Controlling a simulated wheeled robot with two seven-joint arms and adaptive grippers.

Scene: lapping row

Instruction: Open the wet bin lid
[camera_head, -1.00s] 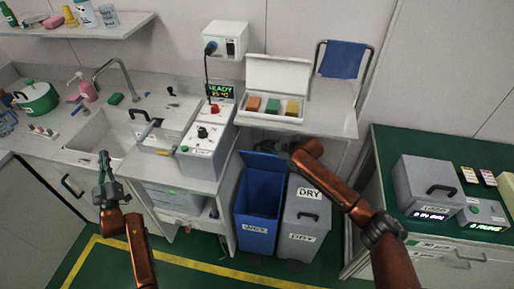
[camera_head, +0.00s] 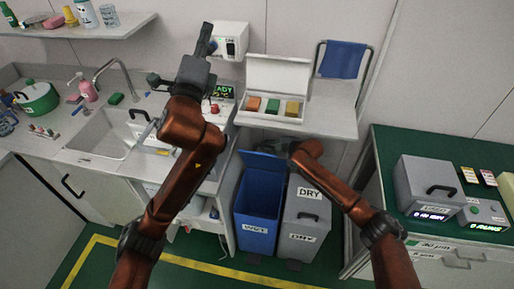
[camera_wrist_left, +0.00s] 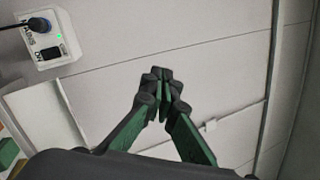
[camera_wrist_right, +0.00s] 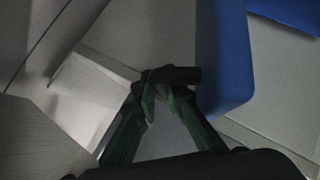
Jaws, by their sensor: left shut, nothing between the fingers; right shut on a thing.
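The blue wet bin (camera_head: 258,208) stands on the floor below the shelf, its inside showing. Its blue lid (camera_head: 262,164) is raised and tilted back at the rear; a blue edge also shows in the right wrist view (camera_wrist_right: 225,70). My right gripper (camera_wrist_right: 165,78) is shut on a short dark bar, seemingly the lid handle, which meets that blue edge. In the head view the right fingers are hidden behind my wrist, beside the lid. My left gripper (camera_head: 207,38) is raised in front of the wall; its fingers are shut and empty in the left wrist view (camera_wrist_left: 162,80).
The grey dry bin (camera_head: 304,215) stands close to the right of the wet bin. A wall switch box (camera_head: 231,40) is beside my left gripper. A shelf with an open tray (camera_head: 278,75) overhangs the bins. A green-topped bench (camera_head: 390,150) stands at right.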

